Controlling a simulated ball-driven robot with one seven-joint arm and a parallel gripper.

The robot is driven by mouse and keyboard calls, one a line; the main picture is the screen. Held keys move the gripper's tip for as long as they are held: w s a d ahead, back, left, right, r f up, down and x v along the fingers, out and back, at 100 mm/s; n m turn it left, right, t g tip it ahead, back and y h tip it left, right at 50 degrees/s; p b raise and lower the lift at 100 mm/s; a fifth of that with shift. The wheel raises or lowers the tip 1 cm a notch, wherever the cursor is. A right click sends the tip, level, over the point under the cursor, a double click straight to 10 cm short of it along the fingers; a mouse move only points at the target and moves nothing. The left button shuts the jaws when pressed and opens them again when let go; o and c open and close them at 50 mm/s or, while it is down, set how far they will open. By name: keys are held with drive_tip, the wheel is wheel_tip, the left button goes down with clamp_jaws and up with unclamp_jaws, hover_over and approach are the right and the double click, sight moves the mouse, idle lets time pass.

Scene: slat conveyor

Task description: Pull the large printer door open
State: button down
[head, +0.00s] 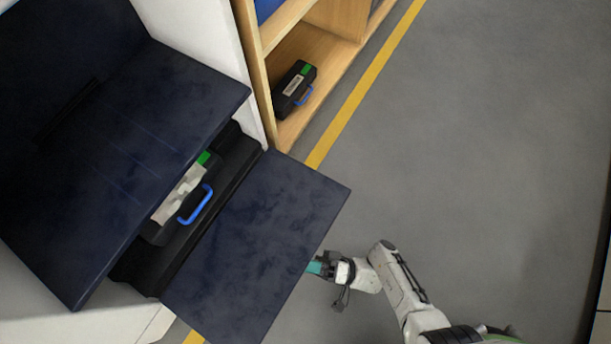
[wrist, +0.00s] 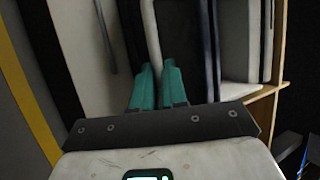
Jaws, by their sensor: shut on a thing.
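The large printer door (head: 258,240) is a dark blue mottled panel, folded out from the printer's front and lying roughly flat below the opening. My gripper (head: 314,267) is at the door's outer right edge, with its fingertips partly hidden by the panel. In the wrist view, the teal fingers of my gripper (wrist: 158,78) are shut on a pale upright bar (wrist: 151,35), which looks like the door's handle. The dark blue printer top (head: 130,150) overhangs the opening. A black case (head: 222,178) with a blue handle and a white label shows inside.
A wooden shelf (head: 322,72) stands beyond the printer, with another black case (head: 294,88) on its lower board. A yellow floor line (head: 365,85) runs past the shelf. The grey floor (head: 480,130) to the right is clear.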

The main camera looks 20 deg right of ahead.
drive_tip(key=shift+w+a+f+n+y, duration=0.1)
drive_tip(key=shift+w+f+n+y, duration=0.15)
drive_tip(key=shift+w, duration=0.25)
drive_tip(key=c, duration=1.6)
unclamp_jaws()
drive_tip(key=shift+o, duration=0.7)
drive_tip(key=shift+a, duration=0.25)
drive_tip(key=o, duration=0.3)
drive_tip(key=shift+s, duration=0.15)
drive_tip(key=shift+s+d+f, duration=0.1)
drive_tip(key=shift+s+d, duration=0.05)
drive_tip(key=shift+d, duration=0.1)
drive_tip(key=s+d, duration=0.6)
drive_tip(key=d, duration=0.4)
drive_tip(key=shift+d+f, duration=0.2)
drive_tip(key=shift+d, duration=0.2)
